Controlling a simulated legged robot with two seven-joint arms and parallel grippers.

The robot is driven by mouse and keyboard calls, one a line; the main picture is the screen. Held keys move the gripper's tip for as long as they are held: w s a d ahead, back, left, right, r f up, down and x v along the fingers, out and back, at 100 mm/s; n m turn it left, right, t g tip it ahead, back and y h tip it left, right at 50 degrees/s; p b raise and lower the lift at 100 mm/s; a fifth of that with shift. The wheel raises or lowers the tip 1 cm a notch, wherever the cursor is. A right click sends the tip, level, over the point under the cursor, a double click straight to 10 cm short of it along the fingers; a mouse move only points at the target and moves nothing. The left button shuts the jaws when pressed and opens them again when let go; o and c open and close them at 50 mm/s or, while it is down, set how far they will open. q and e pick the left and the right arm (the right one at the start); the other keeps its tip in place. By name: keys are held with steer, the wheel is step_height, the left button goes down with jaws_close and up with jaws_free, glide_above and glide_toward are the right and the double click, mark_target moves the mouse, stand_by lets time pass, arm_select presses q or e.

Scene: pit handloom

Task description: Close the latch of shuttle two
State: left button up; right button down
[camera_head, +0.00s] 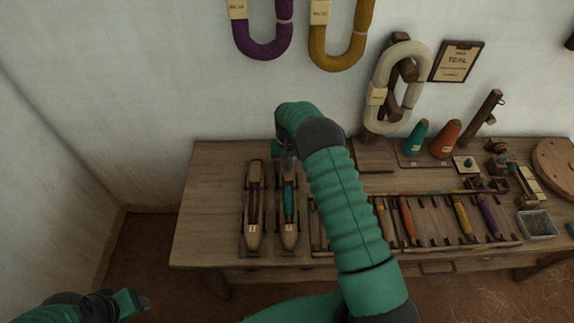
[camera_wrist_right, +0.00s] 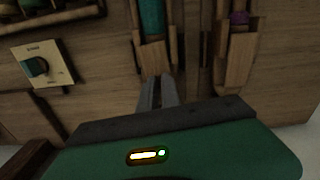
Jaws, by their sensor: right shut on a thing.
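Shuttle two (camera_head: 289,232) is a long wooden boat shape with a teal bobbin, lying on the left part of the bench. In the right wrist view its end (camera_wrist_right: 154,55) lies just beyond my fingers. My right gripper (camera_head: 285,160) reaches down at the shuttle's far end. Its fingers (camera_wrist_right: 157,92) are close together and shut at that end. The latch itself is too small and covered to make out. Shuttle one (camera_head: 254,210) lies parallel on the left, apart from it. My left gripper (camera_head: 142,302) hangs low at the lower left, away from the bench; its jaws are unclear.
The wooden bench (camera_head: 210,205) is bare left of the shuttles. Right of them a rack (camera_head: 440,241) holds several coloured bobbins, partly behind my right arm. A card with a teal knob (camera_wrist_right: 37,66) shows near the gripper. Yarn hanks (camera_head: 265,50) hang on the wall.

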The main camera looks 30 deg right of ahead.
steer(key=shift+m, duration=0.6)
steer(key=c, duration=1.8)
jaws_free()
step_height(320, 180, up, 17)
steer(key=shift+f+p, duration=0.15)
steer(key=shift+p, duration=0.6)
